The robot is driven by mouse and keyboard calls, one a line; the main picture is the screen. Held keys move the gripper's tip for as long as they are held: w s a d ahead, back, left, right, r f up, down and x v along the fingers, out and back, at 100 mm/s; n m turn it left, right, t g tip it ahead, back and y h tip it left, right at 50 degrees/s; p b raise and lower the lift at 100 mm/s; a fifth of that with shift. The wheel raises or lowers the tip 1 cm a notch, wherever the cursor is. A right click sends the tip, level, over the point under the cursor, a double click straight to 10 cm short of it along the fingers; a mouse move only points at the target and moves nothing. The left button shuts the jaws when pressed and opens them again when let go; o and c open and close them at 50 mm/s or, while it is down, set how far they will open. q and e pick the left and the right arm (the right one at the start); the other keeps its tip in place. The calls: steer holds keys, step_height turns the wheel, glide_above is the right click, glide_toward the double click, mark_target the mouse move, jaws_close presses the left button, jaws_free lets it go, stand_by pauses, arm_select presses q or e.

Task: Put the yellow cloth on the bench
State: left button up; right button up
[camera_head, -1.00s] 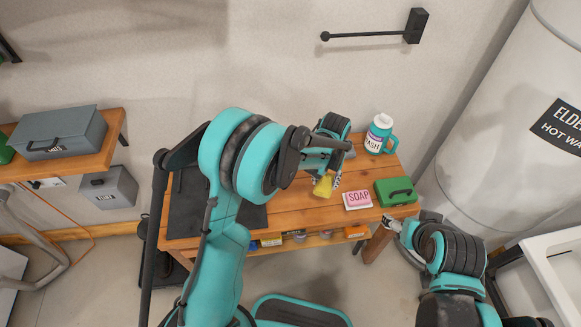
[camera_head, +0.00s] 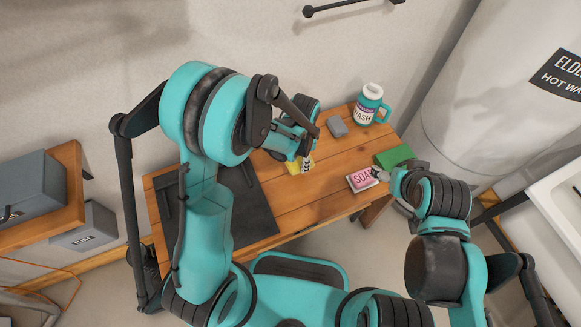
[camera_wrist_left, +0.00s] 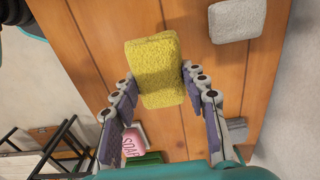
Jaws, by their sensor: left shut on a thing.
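The yellow cloth (camera_head: 294,168) looks like a thick, spongy block. My left gripper (camera_head: 303,163) is shut on it, and in the left wrist view a finger presses each side of the cloth (camera_wrist_left: 154,68). The wooden bench (camera_head: 300,208) lies below the cloth; whether the two touch I cannot tell. My right gripper (camera_head: 384,177) is at the bench's front right, close to the soap and green case in the picture. Its fingers are too small and partly hidden to read.
A black mat (camera_head: 243,212) covers the bench's left part. A white tank (camera_head: 505,85) is beyond. Bare wood lies in the middle.

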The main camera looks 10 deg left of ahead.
mark_target(292, 166)
arm_select(q)
steer(key=a+f, duration=0.2)
steer(key=a, duration=0.1)
steer(key=shift+b, duration=0.3)
steer(key=shift+f+b, duration=0.85)
steer(key=shift+f, duration=1.05)
steer(key=shift+f, duration=0.1)
steer(key=o, duration=1.2)
